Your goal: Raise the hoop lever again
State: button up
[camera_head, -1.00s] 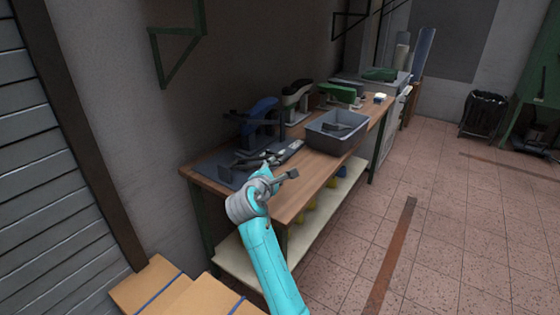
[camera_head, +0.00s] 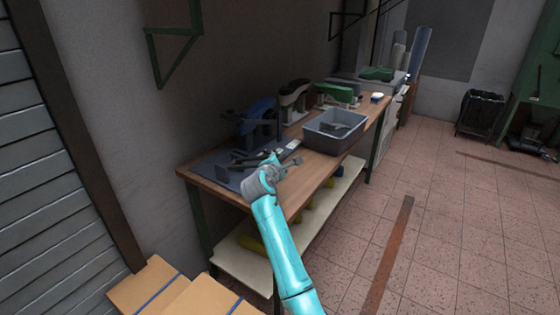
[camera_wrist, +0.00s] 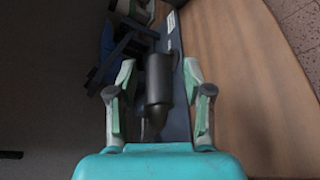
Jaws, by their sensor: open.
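A dark cylindrical grip (camera_wrist: 158,82), which looks like the end of the hoop lever, lies between the two fingers of my open gripper (camera_wrist: 158,77) in the wrist view. I cannot tell whether either finger touches it. In the head view my gripper (camera_head: 272,163) is over the near left part of the bench, beside the fixture with the blue shoe last (camera_head: 256,117). The fixture stands on a dark blue-grey plate (camera_head: 205,168). My wrist and gripper partly hide the lever in the head view. Part of the dark frame (camera_wrist: 125,45) shows left of the grip.
The wooden workbench (camera_head: 318,172) runs away along the wall. A grey bin (camera_head: 333,145) stands right of the fixture. Other lasts, dark (camera_head: 294,98) and green (camera_head: 335,92), stand farther back. Cardboard boxes (camera_head: 150,280) are at lower left.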

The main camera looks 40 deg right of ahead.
grip_shut()
